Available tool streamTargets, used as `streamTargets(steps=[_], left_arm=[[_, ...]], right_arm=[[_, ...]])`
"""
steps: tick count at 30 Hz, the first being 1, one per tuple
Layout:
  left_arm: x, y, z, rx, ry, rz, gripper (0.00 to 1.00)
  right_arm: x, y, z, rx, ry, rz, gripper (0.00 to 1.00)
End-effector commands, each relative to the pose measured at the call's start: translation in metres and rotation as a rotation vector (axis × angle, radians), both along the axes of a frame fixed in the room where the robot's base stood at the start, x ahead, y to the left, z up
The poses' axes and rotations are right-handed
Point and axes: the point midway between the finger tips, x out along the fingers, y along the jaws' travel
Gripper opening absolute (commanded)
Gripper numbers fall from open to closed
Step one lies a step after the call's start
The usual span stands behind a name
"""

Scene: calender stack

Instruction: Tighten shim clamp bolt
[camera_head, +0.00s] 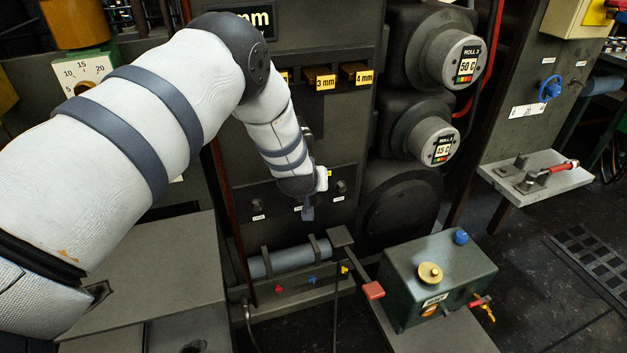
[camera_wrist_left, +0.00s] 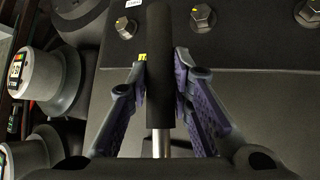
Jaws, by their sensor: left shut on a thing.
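My left gripper (camera_wrist_left: 160,88) is shut on a tool with a black cylindrical handle (camera_wrist_left: 158,65). A bare metal shaft (camera_wrist_left: 160,145) runs from the handle toward the wrist. In the wrist view, hex bolts (camera_wrist_left: 203,17) sit on the dark panel beyond the gripper. In the head view, my left gripper (camera_head: 308,207) is small and partly hidden by its wrist, in front of the lower panel. A bolt (camera_head: 340,187) on that panel shows to its right and another (camera_head: 258,194) to its left. I cannot tell what the tool's working end touches. My right gripper is not in view.
Two roll ends (camera_head: 458,58) and (camera_head: 437,141) stick out right of the panel. Shim slots marked 3 mm (camera_head: 320,77) and 4 mm (camera_head: 357,72) are above the bolts. A grey roller (camera_head: 288,260) lies below. A green box (camera_head: 440,275) stands front right.

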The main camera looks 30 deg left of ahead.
Motion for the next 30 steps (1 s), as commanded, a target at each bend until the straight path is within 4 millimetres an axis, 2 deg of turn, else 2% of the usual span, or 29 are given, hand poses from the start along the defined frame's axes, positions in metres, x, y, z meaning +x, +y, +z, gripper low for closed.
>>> streamTargets(steps=[30], left_arm=[[-0.0039, -0.0056, 0.0007, 0.001, -0.002, 0.000, 0.00]], right_arm=[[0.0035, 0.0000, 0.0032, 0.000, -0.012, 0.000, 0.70]])
